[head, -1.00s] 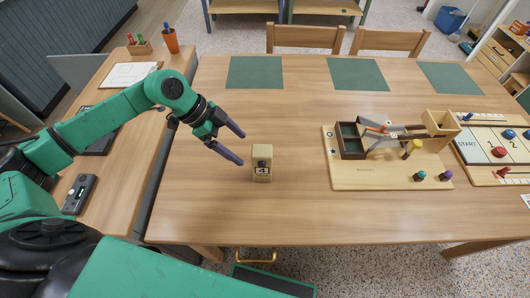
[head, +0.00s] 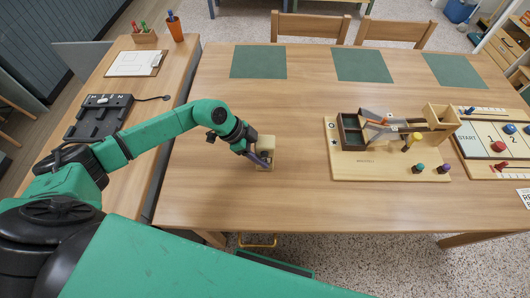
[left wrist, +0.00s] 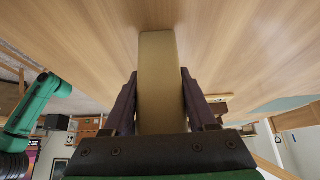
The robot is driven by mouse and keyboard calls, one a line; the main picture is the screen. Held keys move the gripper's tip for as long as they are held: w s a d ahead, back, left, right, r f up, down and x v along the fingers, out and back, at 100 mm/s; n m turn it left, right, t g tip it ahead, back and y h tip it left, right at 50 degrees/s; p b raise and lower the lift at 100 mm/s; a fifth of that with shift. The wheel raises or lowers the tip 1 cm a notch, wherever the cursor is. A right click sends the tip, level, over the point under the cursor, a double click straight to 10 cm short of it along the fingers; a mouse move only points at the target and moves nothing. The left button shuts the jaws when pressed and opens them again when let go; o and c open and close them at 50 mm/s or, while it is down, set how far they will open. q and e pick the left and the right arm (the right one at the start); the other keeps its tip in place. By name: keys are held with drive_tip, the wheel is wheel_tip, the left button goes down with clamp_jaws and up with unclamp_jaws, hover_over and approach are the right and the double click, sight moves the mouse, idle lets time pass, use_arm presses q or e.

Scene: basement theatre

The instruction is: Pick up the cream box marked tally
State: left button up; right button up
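The cream box (head: 267,143) stands on the wooden table, left of the middle. My left gripper (head: 262,160) is at the box from the left and hides part of its front, so I cannot read its marking now. In the left wrist view the cream box (left wrist: 159,85) lies between the two dark fingers of my left gripper (left wrist: 159,75). The fingers sit close against both its sides, with no clear gap. The box appears to rest on the table still. My right gripper is not in view.
A wooden board game (head: 388,168) with a dark tray and pegs lies right of the box. A START board (head: 490,140) lies farther right. Green mats (head: 258,62) line the far edge. A side desk on the left holds a black tray (head: 100,118) and clipboard (head: 135,63).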

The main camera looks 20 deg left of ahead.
use_arm(q)
clamp_jaws()
drive_tip(key=shift+r, duration=0.15)
